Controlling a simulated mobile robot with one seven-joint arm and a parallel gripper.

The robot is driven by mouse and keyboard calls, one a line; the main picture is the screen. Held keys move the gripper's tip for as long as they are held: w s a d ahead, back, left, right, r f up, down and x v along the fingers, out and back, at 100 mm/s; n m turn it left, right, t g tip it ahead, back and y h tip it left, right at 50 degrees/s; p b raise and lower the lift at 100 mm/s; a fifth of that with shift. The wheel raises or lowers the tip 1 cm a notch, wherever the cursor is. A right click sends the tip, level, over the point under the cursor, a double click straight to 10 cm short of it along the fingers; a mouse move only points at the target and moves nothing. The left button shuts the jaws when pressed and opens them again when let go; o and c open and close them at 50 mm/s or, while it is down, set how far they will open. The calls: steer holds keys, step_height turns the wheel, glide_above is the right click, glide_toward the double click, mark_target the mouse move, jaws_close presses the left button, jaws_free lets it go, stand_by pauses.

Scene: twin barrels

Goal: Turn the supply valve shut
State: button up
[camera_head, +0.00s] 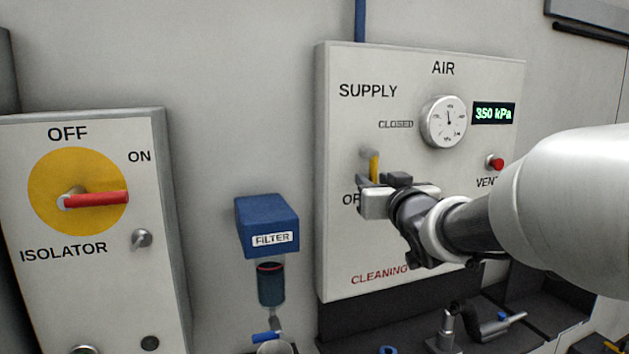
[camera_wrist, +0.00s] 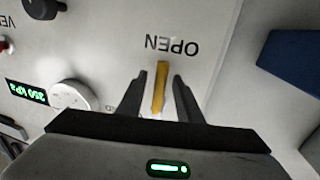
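The supply valve's yellow handle (camera_head: 374,165) is on the grey AIR panel (camera_head: 345,250), under the SUPPLY label. It hangs downward, toward the OPEN label, which my gripper partly hides. The CLOSED label is above and to the right of it. My gripper (camera_head: 377,186) is at the handle's lower part. In the wrist view, which is upside down, the handle (camera_wrist: 160,88) lies between the two black fingers of my gripper (camera_wrist: 157,82). A gap shows on each side, so the fingers are open around it and not pressed on it.
A round gauge (camera_head: 444,122), a display (camera_head: 494,113) reading 350 kPa and a red vent button (camera_head: 495,162) are on the panel. A blue filter (camera_head: 267,225) hangs left of it. An isolator box (camera_head: 90,290) with a red handle (camera_head: 97,200) stands far left.

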steer(key=shift+w+a, duration=0.1)
steer(key=shift+w, duration=0.45)
jaws_close()
